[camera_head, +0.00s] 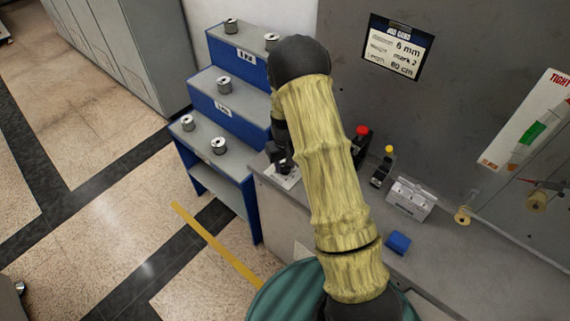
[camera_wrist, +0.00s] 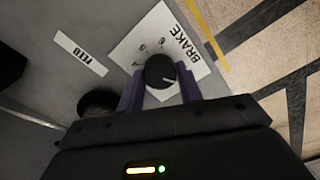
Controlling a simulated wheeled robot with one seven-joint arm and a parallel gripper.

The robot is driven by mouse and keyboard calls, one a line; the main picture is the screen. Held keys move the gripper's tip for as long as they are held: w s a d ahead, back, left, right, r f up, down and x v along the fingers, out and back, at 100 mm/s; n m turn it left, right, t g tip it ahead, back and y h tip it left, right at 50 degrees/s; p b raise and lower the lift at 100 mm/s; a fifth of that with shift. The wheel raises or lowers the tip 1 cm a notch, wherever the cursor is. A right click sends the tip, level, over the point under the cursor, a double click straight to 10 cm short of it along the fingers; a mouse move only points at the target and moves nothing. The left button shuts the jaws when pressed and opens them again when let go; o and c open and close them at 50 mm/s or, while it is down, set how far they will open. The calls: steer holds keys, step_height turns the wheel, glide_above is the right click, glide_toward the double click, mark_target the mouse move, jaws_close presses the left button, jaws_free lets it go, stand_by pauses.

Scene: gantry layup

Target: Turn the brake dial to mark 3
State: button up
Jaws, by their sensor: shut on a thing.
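The brake dial (camera_wrist: 161,71) is a round black knob with a short white pointer line, on a white plate (camera_wrist: 143,42) marked BRAKE. In the wrist view the pointer lies toward the right; the marks on the plate are too small and tilted to read surely. My gripper (camera_wrist: 159,85) has its two purple fingers on either side of the dial, shut on it. In the head view my gripper (camera_head: 283,162) is at the left end of the grey bench, over the white plate, and hides the dial there.
The bench (camera_head: 440,265) also carries a red-topped button (camera_head: 362,132), a yellow-topped device (camera_head: 383,167), a clear box (camera_head: 411,198) and a blue block (camera_head: 398,243). A job card (camera_head: 397,47) reads 6 mm, mark 2, 80 cm. Blue steps (camera_head: 215,90) with metal spools stand at left.

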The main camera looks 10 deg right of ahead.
steer(key=m, duration=0.3)
steer(key=shift+m, duration=0.4)
steer(key=m, duration=0.3)
steer(key=shift+m, duration=0.3)
steer(key=m+p, duration=0.1)
steer(key=m, duration=0.5)
steer(key=shift+r, duration=0.1)
steer(key=m+p, duration=0.2)
steer(key=m, duration=0.3)
steer(key=shift+m, duration=0.4)
steer(key=shift+m+p, duration=0.7)
steer(key=shift+m, duration=1.6)
steer(key=o, duration=1)
